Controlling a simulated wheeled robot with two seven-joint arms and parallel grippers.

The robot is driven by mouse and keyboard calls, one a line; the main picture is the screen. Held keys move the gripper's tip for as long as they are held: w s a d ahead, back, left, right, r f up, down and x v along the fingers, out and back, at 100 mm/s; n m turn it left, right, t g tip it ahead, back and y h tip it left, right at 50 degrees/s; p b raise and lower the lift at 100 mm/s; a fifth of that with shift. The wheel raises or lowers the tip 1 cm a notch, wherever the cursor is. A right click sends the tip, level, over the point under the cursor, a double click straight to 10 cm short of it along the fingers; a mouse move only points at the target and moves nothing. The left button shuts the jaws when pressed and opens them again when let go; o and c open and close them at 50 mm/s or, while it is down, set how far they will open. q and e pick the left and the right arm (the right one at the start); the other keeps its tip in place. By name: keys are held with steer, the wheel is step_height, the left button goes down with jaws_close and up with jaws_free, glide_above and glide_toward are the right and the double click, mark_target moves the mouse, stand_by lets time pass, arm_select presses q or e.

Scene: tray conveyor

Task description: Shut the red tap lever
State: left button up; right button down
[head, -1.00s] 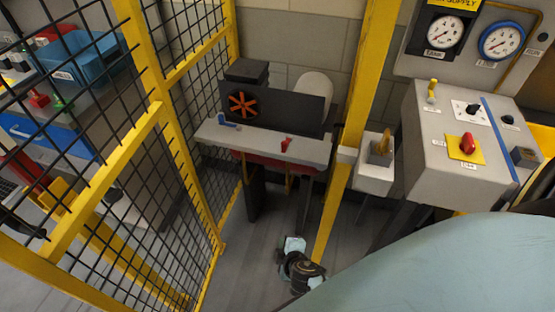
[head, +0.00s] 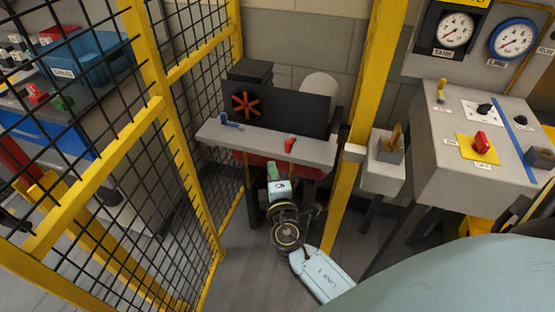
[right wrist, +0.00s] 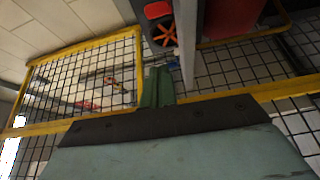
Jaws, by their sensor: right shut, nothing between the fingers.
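The red tap lever (head: 290,144) stands on the right part of a grey ledge in the head view. A blue lever (head: 230,122) is further left on the same ledge. My right gripper (head: 272,168), with greenish fingers, is shut and empty. It points up from below the ledge's front edge, left of and lower than the red lever, and looks apart from it. Its shut fingers also show in the right wrist view (right wrist: 157,88). A red part (right wrist: 157,10) is at the top there; I cannot tell whether it is the lever. My left gripper is not in view.
A yellow post (head: 366,110) stands right of the ledge, with a small grey box (head: 383,178) beside it. Yellow-framed mesh fencing (head: 155,115) is on the left. An orange handwheel (head: 245,105) is behind the ledge. A control cabinet with a red knob (head: 481,142) is at right.

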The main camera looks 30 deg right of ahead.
mark_target(291, 140)
steer(key=x, duration=0.8)
steer(key=shift+w+d, duration=0.1)
steer(key=shift+w, duration=0.1)
steer(key=s+d, duration=0.1)
steer(key=s+d+p, duration=0.1)
steer(key=d, duration=0.1)
steer(key=shift+f, duration=0.1)
steer(key=shift+d, duration=0.15)
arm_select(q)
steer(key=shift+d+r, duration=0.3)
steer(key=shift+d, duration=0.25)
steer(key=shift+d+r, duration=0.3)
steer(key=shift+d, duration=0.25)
